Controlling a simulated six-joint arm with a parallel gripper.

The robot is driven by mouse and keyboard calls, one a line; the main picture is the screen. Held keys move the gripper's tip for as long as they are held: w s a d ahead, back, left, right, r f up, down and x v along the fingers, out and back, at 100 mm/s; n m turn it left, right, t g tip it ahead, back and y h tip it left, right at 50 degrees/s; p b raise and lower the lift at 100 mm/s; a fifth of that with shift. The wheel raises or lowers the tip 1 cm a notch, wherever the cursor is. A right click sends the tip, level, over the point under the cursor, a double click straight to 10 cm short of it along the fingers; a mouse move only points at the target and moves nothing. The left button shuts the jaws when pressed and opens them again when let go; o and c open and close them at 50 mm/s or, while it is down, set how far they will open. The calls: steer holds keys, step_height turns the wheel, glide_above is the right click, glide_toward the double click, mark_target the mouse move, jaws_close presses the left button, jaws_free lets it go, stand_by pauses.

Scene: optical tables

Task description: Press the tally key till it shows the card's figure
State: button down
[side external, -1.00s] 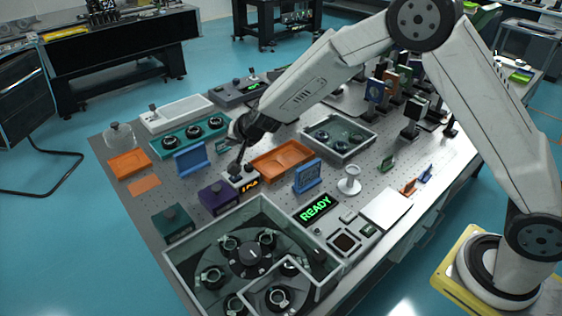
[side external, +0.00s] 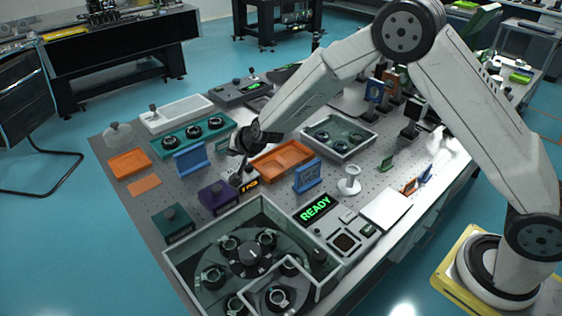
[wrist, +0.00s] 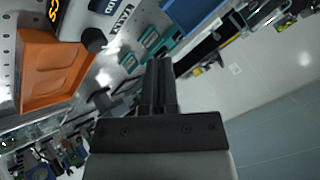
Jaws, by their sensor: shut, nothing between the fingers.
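The tally counter (side external: 249,184), with lit orange digits, stands near the middle of the table. In the wrist view its pale body (wrist: 78,16) shows at the top left, with orange digits cut off by the edge. Its round black key (wrist: 93,40) shows on the near side. A "TALLY" label (wrist: 122,18) lies beside it. My gripper (side external: 238,178) is low at the counter; in the wrist view its shut, empty fingers (wrist: 160,66) are right of the key. I cannot tell if they touch anything. The digits are too small to read surely. I cannot identify the card.
An orange tray (side external: 268,168) lies close to the right of my gripper. A purple box (side external: 215,195) stands in front, a blue stand (side external: 192,161) to the left and another blue stand (side external: 308,176) to the right. A lit READY sign (side external: 315,208) and a glass-walled enclosure (side external: 178,272) are nearer.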

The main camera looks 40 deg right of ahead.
steer(key=shift+f, duration=2.7)
steer(key=shift+s+a+f, duration=0.1)
steer(key=shift+s+f, duration=0.05)
steer(key=shift+f, duration=0.55)
steer(key=shift+s+f, duration=0.1)
steer(key=shift+f, duration=0.6)
stand_by(1.3)
steer(key=shift+r, duration=0.15)
steer(key=shift+s+r, duration=0.2)
steer(key=shift+r, duration=0.65)
steer(key=shift+w+r, duration=0.15)
steer(key=shift+r, duration=2.5)
